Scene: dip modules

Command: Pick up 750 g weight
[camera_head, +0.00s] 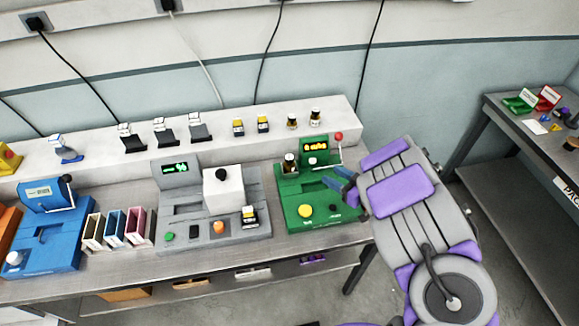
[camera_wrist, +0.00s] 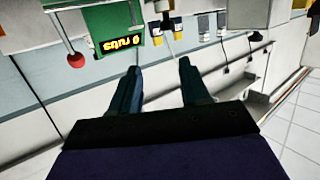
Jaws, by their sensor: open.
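I cannot tell which object is the 750 g weight, as the labels are too small to read. Small jar-like pieces with dark and gold parts (camera_head: 315,117) stand on the white ledge, and a similar one (camera_head: 290,163) stands on the green module (camera_head: 325,213). Two yellow-topped dark pieces (camera_head: 238,127) stand on the ledge to their left. My gripper (camera_head: 342,184) is at the right side of the green module. In the wrist view my gripper (camera_wrist: 158,66) is open, with nothing between its fingers; the green module's display (camera_wrist: 122,42) lies beyond them, upside down.
A grey module (camera_head: 235,232) with a white block (camera_head: 223,188) stands left of the green one. A blue module (camera_head: 48,240) and several coloured bins (camera_head: 114,229) stand further left. A red knob (camera_head: 339,136) rises beside the display. Another table (camera_head: 562,150) is at right.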

